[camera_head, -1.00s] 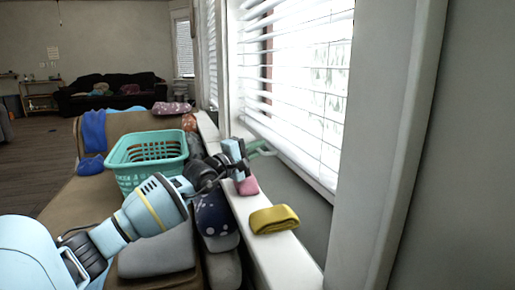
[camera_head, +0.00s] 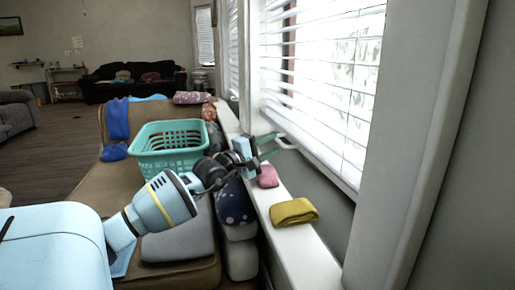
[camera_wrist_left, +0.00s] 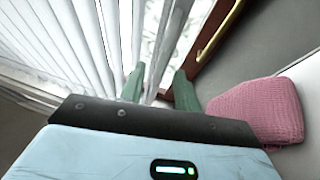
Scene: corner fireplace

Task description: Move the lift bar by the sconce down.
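My left gripper (camera_head: 277,142) is over the window sill in the head view, close to the lower edge of the white blinds (camera_head: 315,85). In the left wrist view its two green fingers (camera_wrist_left: 158,85) are apart, with nothing clearly held between them. The blinds' slats (camera_wrist_left: 75,40) fill the left of that view and show behind the fingers. A brass-coloured bar (camera_wrist_left: 216,36) runs along a reddish-brown wooden frame (camera_wrist_left: 205,55), beyond and right of the fingers. It may be the lift bar; I cannot tell for sure. No sconce shows. My right gripper is not in view.
A pink folded cloth (camera_head: 267,176) and a yellow one (camera_head: 294,212) lie on the white sill (camera_head: 300,250). A turquoise basket (camera_head: 170,145) stands on the brown sofa (camera_head: 90,190), under and beside my arm. A grey wall (camera_head: 400,150) edges the window at right.

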